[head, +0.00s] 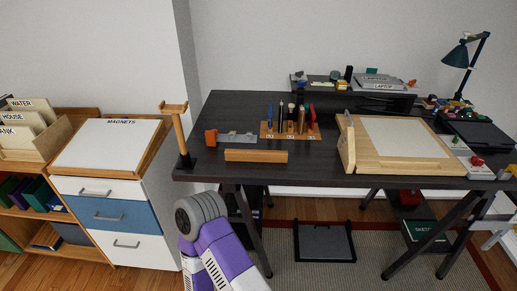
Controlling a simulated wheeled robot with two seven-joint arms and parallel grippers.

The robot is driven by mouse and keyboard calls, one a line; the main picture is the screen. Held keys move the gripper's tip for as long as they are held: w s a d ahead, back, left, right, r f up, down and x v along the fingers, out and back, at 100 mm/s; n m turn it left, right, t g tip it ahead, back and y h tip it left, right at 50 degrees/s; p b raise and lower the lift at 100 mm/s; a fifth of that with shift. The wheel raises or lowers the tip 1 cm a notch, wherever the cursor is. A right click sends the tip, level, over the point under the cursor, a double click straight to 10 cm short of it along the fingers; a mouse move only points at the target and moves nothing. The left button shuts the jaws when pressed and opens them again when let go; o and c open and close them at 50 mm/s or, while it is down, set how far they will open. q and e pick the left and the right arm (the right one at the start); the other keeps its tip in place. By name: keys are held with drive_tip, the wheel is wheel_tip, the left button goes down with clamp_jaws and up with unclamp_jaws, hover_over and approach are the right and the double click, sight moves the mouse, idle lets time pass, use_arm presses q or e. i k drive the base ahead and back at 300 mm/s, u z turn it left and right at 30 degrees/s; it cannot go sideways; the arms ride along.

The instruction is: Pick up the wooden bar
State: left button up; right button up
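The wooden bar (256,155) is a light tan block lying lengthwise near the front edge of the dark desk (330,178), left of its middle. Nothing of mine touches it. A purple and grey arm of mine rises from the bottom, its rounded grey joint below and left of the bar, in front of the desk. No fingers of my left gripper show. Light grey parts at the right edge, near the desk's right front corner, look like my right gripper (494,224); they are cut off, and their opening is unclear.
Behind the bar are an orange-and-grey tool (232,138) and a wooden pen holder (290,131). A wooden post (181,136) stands left, a drawing board (400,145) right. The desk strip in front of the bar is clear. A drawer cabinet (112,215) stands left.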

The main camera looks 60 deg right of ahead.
sight(233, 154)
drive_tip(key=z, duration=0.8)
drive_tip(key=i, duration=0.75)
drive_tip(key=z, duration=0.75)
